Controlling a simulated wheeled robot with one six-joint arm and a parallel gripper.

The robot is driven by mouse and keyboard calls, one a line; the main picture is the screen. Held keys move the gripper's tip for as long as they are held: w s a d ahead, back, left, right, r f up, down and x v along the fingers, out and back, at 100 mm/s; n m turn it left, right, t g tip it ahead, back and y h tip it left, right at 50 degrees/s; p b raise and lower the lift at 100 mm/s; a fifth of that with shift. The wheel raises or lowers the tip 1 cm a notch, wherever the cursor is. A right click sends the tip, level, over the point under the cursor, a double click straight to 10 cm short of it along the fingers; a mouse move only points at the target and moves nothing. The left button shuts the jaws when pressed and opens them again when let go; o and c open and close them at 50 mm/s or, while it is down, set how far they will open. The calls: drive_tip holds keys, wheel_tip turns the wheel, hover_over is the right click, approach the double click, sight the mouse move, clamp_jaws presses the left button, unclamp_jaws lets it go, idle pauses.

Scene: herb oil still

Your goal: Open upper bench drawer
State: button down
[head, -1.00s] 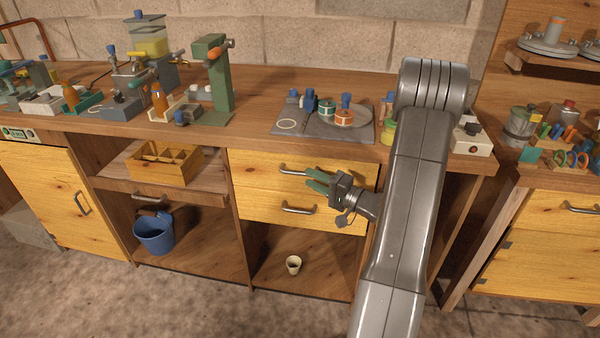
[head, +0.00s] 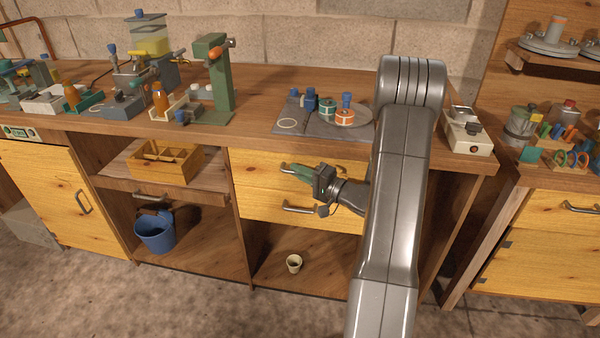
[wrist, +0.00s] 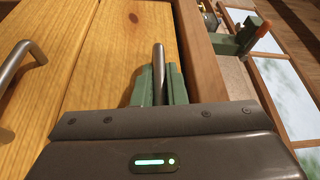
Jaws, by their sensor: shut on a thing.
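The upper bench drawer has a yellow wooden front (head: 250,168) under the worktop, and it looks flush with the lower drawer (head: 250,205). Its metal bar handle (head: 286,166) is partly hidden by my gripper (head: 297,171). In the wrist view the handle (wrist: 158,58) stands between the green fingers of my gripper (wrist: 158,80), which are shut on it. The upper drawer front (wrist: 130,45) fills the middle of that view. The lower drawer's handle (wrist: 20,62) shows at the left, free of the gripper.
The worktop (head: 255,130) above carries a dark mat (head: 300,125) with jars, and a green press (head: 215,80). An open shelf with a wooden box (head: 165,165) is to the left. A small cup (head: 294,263) stands below the drawers. The floor in front is clear.

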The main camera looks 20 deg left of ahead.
drive_tip(key=shift+s+f, duration=0.1)
drive_tip(key=shift+s+d+b, duration=0.1)
drive_tip(key=shift+s+b, duration=0.15)
drive_tip(key=shift+b, duration=0.1)
drive_tip(key=s+d+b, duration=0.2)
drive_tip(key=s+b, duration=0.3)
drive_tip(key=s, duration=0.5)
drive_tip(key=s+d+b, duration=0.3)
drive_tip(key=s+b, duration=0.2)
drive_tip(key=s, duration=0.6)
drive_tip(key=shift+s+b, duration=0.3)
drive_tip(key=shift+b, duration=0.05)
drive_tip(key=shift+d, duration=0.1)
drive_tip(key=c, duration=1.5)
unclamp_jaws()
drive_tip(key=shift+s+d+f, duration=0.15)
drive_tip(key=shift+s+d, duration=0.2)
drive_tip(key=shift+d, duration=1.95)
drive_tip(key=shift+s+d+f, duration=0.15)
drive_tip(key=shift+s+d, duration=0.15)
drive_tip(key=shift+d, duration=1.95)
drive_tip(key=shift+s+d+f, duration=0.15)
drive_tip(key=shift+s+d, duration=0.2)
drive_tip(key=shift+d, duration=1.95)
